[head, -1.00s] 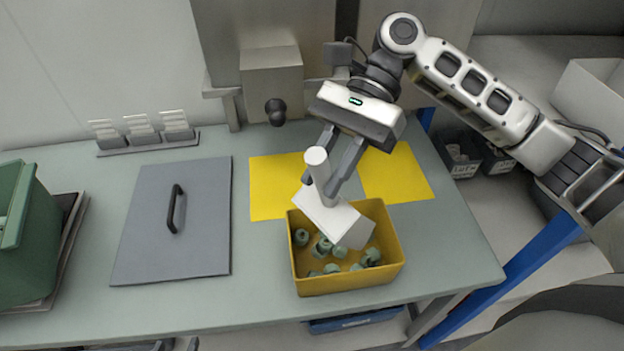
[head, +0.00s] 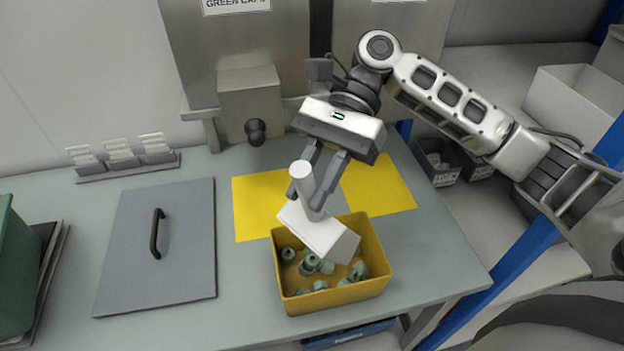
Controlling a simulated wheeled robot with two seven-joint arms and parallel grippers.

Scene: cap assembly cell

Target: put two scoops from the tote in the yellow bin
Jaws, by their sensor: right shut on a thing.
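My right gripper (head: 312,190) is shut on the handle of a white scoop (head: 318,232). The scoop is tilted over the bin, its head low and toward the right; its inside is hidden. The green tote (head: 14,275) is cut off at the left edge, and its contents are out of view. My left gripper is not in view.
A grey lid (head: 160,250) with a black handle lies flat on the table between tote and bin. The yellow mat (head: 258,205) lies behind the bin. A small rack (head: 125,165) stands at the back left. A dispenser with a black knob (head: 252,110) is at the back.

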